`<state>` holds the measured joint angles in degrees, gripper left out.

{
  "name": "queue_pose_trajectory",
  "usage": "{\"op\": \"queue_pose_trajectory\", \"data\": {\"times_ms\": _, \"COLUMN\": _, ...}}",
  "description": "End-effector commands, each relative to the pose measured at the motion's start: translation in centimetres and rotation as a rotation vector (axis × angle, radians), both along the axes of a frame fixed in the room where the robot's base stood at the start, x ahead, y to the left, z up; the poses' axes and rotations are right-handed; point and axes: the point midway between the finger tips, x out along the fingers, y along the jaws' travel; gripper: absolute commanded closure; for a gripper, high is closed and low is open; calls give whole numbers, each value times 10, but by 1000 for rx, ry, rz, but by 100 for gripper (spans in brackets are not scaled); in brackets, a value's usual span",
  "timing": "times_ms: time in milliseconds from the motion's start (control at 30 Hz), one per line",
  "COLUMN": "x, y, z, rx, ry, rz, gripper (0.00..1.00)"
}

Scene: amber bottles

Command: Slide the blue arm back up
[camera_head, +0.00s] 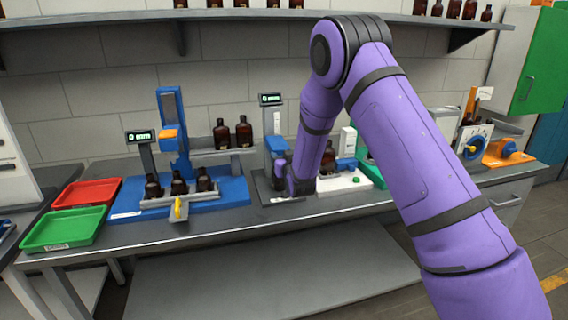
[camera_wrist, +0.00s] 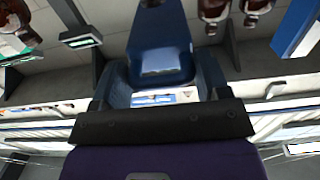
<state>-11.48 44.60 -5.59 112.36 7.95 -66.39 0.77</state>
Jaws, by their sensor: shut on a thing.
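The middle station has a blue arm (camera_head: 276,145) beside a post with a small display reading 0 mm (camera_head: 270,99). My gripper (camera_head: 287,178) is low at this station, in front of the blue part, and my purple forearm covers much of it. In the wrist view a blue block (camera_wrist: 160,60) sits between the two dark fingers of my gripper (camera_wrist: 161,88). The fingers are closed on it, one at each side. The contact itself is partly hidden, and I cannot tell how high the blue arm stands on its guide.
A blue press-like station (camera_head: 172,130) with amber bottles and a yellow lever (camera_head: 178,209) stands left. Red (camera_head: 86,193) and green (camera_head: 62,229) trays lie at the bench's left end. A white station (camera_head: 345,182) is close on the right. A bottle shelf (camera_head: 220,17) runs above.

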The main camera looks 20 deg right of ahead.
Motion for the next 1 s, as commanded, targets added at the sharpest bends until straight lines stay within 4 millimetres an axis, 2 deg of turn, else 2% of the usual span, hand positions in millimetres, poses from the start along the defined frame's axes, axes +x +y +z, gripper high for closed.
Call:
{"op": "queue_pose_trajectory", "data": {"times_ms": 33, "x": 0, "y": -2, "z": 12, "rx": 1, "ry": -6, "rz": -3, "gripper": 74}}
{"op": "queue_pose_trajectory", "data": {"times_ms": 200, "x": 0, "y": -2, "z": 34, "rx": 1, "ry": -5, "rz": -3, "gripper": 74}}
{"op": "queue_pose_trajectory", "data": {"times_ms": 567, "x": 1, "y": -2, "z": 41, "rx": 0, "ry": -9, "rz": -4, "gripper": 74}}
{"op": "queue_pose_trajectory", "data": {"times_ms": 600, "x": 1, "y": -2, "z": 41, "rx": 0, "ry": -10, "rz": -4, "gripper": 27}}
{"op": "queue_pose_trajectory", "data": {"times_ms": 633, "x": 1, "y": -2, "z": 41, "rx": 0, "ry": -10, "rz": -4, "gripper": 21}}
{"op": "queue_pose_trajectory", "data": {"times_ms": 1000, "x": -5, "y": -1, "z": 39, "rx": 0, "ry": -4, "rz": -2, "gripper": 21}}
